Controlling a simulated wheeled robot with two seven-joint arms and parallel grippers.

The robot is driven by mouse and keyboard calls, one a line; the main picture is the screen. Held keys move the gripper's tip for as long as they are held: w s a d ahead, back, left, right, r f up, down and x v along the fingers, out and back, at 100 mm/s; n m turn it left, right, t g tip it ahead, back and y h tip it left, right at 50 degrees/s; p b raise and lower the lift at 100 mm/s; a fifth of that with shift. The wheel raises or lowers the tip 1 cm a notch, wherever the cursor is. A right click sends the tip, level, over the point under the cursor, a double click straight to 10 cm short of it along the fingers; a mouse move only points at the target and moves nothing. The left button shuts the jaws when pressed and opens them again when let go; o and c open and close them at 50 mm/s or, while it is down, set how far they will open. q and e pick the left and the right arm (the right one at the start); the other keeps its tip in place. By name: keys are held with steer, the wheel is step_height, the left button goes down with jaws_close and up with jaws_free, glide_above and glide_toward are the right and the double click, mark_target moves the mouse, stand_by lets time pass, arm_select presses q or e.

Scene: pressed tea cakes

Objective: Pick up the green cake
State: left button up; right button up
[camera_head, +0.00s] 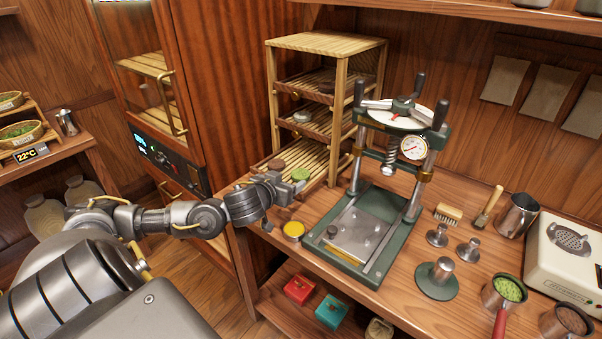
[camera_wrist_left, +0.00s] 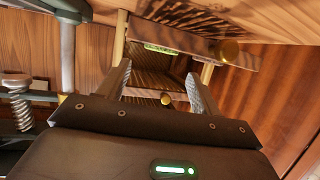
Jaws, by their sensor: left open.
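The green cake (camera_head: 300,174) is a small round disc on the pulled-out bottom tray of a slatted wooden rack (camera_head: 328,42). My left gripper (camera_head: 284,190) is at the front of that tray, close to the cake on its near left side; I cannot tell the exact gap. In the left wrist view the fingers (camera_wrist_left: 160,88) are spread with nothing between them, pointing toward the rack. A thin green strip (camera_wrist_left: 160,48) shows beyond them; I cannot tell whether it is the cake. My right gripper is out of view.
A pale cake (camera_head: 302,116) is on the tray above. A green press (camera_head: 375,225) stands close on the right. A wooden cabinet (camera_head: 225,90) is on the left.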

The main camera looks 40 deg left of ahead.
mark_target(301, 172)
arm_select(q)
steer(key=x, duration=0.2)
steer(key=shift+w+f, duration=0.1)
steer(key=shift+w, duration=0.35)
steer(key=shift+w+a, duration=0.1)
steer(key=p+x, duration=0.1)
steer(key=x, duration=0.4)
steer(key=shift+a+f, duration=0.1)
steer(key=shift+c, duration=0.6)
steer(key=c, duration=0.6)
steer(key=shift+c, duration=0.2)
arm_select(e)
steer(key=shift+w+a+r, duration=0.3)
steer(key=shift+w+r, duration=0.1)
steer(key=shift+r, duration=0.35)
